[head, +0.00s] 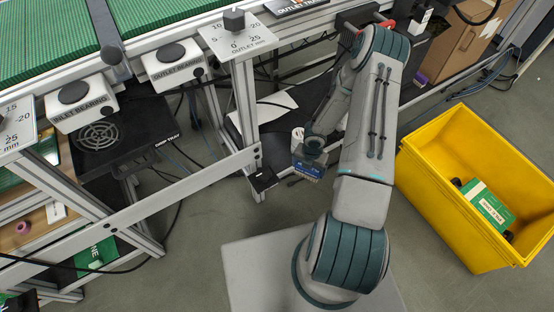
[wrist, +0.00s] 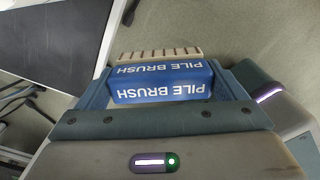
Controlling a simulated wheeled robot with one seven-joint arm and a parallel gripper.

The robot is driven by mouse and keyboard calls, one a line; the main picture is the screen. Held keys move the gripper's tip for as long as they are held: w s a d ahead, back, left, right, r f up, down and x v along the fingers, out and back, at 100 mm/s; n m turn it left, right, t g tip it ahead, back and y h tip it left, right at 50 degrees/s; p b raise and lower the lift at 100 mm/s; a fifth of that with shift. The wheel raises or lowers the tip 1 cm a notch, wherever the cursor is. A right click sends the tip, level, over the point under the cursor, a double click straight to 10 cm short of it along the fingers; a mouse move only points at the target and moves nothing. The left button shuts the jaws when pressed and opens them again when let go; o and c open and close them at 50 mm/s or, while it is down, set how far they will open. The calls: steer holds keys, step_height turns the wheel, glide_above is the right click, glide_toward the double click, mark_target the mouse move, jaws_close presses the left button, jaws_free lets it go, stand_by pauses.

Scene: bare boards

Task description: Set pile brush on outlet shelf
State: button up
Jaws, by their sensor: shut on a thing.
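The pile brush (wrist: 160,85) is a blue block with white "PILE BRUSH" lettering, upside down in the wrist view, with a pale ribbed strip along its far side. My gripper (wrist: 162,78) is shut on it, one finger at each end. In the head view the brush (head: 308,171) hangs below my gripper (head: 310,160), left of my forearm, apart from the frame. A dark shelf (head: 275,112) with a white sheet lies behind it under the machine; I cannot read a label naming it the outlet shelf. A dark flat surface (wrist: 50,40) shows at upper left in the wrist view.
A metal frame leg (head: 247,110) and a low rail (head: 170,197) stand left of the brush. A yellow bin (head: 430,190) holding a green box stands right on the floor. A cardboard box (head: 455,45) is at back right.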

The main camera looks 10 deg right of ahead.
steer(key=w+a+r+m+p, duration=0.15)
steer(key=w+a+r, duration=0.35)
steer(key=w+a, duration=0.75)
steer(key=f+b, duration=0.1)
steer(key=f, duration=0.2)
steer(key=f+b, duration=0.1)
steer(key=f, duration=0.2)
steer(key=f+b, duration=0.2)
steer(key=f, duration=0.1)
steer(key=shift+w+d+f, duration=0.15)
steer(key=shift+d+f, duration=0.1)
steer(key=shift+d, duration=0.1)
steer(key=shift+f, duration=0.15)
steer(key=o, duration=0.6)
steer(key=shift+r, duration=0.2)
